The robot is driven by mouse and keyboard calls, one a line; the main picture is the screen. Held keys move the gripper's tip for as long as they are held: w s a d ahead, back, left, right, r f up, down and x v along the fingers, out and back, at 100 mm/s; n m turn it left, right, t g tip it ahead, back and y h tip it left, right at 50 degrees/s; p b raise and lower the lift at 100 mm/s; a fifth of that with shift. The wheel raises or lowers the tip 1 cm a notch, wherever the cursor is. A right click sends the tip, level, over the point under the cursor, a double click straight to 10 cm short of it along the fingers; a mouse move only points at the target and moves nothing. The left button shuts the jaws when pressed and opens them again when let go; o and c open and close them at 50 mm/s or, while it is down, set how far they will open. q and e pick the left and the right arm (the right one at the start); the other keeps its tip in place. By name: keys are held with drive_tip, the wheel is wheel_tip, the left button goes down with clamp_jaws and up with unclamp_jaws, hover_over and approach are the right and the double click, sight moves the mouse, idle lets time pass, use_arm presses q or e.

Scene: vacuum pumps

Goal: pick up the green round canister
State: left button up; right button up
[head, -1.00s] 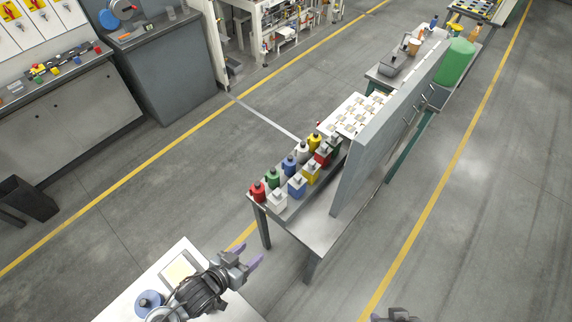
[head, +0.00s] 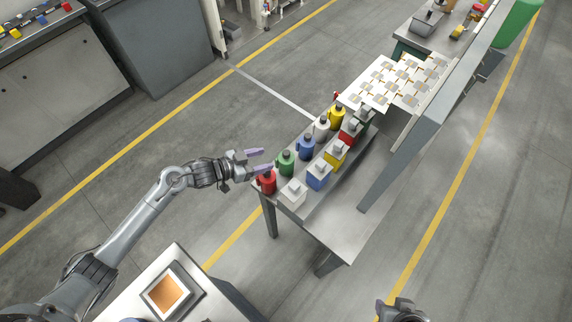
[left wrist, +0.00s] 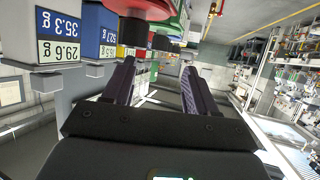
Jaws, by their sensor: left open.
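The green round canister (head: 286,162) has a dark cap and stands upright in the left row on the table, between the red round canister (head: 267,183) and the blue round canister (head: 306,147). My left gripper (head: 262,161) is open and empty, with purple fingers. It is just left of the green canister, close to the red one; I cannot tell whether it touches either. In the left wrist view the open fingers (left wrist: 158,85) point toward the canisters, with the red canister (left wrist: 142,10) large at the top and green partly hidden behind it.
White, blue and yellow square canisters stand in the right row, with a white canister (head: 321,128) and a yellow one (head: 337,116) farther along.

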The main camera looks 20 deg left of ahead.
sight(284, 153)
use_arm(q)
drive_tip(key=shift+r+x, duration=0.1)
drive_tip(key=shift+x, duration=2)
drive_tip(key=shift+r+x, duration=0.15)
drive_tip(key=shift+x, duration=1.9)
drive_tip(key=shift+d, duration=0.1)
clamp_jaws()
drive_tip(key=shift+w+r, duration=0.1)
